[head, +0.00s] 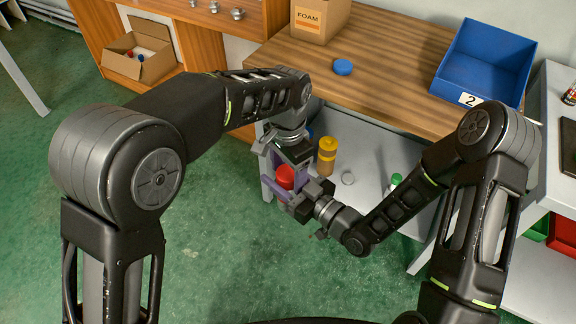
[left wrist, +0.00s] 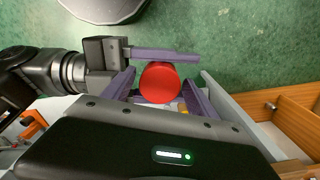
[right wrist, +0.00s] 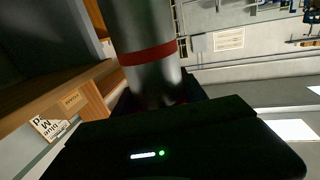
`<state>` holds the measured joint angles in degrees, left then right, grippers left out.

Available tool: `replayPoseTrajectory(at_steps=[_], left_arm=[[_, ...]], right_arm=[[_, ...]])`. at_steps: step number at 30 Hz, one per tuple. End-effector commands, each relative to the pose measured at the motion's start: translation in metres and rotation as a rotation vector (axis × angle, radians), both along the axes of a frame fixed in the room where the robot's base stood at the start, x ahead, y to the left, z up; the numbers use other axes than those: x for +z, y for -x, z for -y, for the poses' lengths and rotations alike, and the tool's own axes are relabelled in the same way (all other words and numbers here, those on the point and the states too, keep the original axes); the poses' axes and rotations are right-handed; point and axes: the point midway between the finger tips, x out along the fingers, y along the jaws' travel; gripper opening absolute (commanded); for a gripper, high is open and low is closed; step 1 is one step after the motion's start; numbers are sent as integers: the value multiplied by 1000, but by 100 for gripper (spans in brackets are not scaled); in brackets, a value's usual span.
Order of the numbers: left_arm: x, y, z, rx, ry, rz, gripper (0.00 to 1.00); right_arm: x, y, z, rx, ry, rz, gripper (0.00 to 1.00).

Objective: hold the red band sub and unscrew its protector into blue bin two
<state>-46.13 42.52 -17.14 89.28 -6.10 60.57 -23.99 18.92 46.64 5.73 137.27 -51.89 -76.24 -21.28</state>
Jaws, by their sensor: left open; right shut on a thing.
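The red band sub is a grey metal cylinder with a red band (right wrist: 150,55), seen close in the right wrist view. My right gripper (head: 288,196) is shut on it. Its red protector (head: 285,173) is a round cap at the upper end, and it also shows in the left wrist view (left wrist: 160,82). My left gripper (head: 290,160) is open, its purple fingers on either side of the protector; I cannot tell whether they touch it. Blue bin two (head: 482,70), labelled 2, stands on the wooden bench at the right. Most of the sub's body is hidden in the head view.
A blue cap (head: 342,67) and a FOAM box (head: 319,18) are on the wooden bench (head: 395,75). Green floor lies open in front.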

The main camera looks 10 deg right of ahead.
Motion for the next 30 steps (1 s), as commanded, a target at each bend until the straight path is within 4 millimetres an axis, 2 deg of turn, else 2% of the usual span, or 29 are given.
replayPoseTrajectory(at_steps=[5,27,30], left_arm=[[0,0,0,0,0,0,67],[1,0,0,0,-1,1,7],[1,0,0,1,-1,1,1]], right_arm=[[1,0,0,1,-2,4,0],[1,0,0,1,-2,4,0],[1,0,0,1,-1,3,0]])
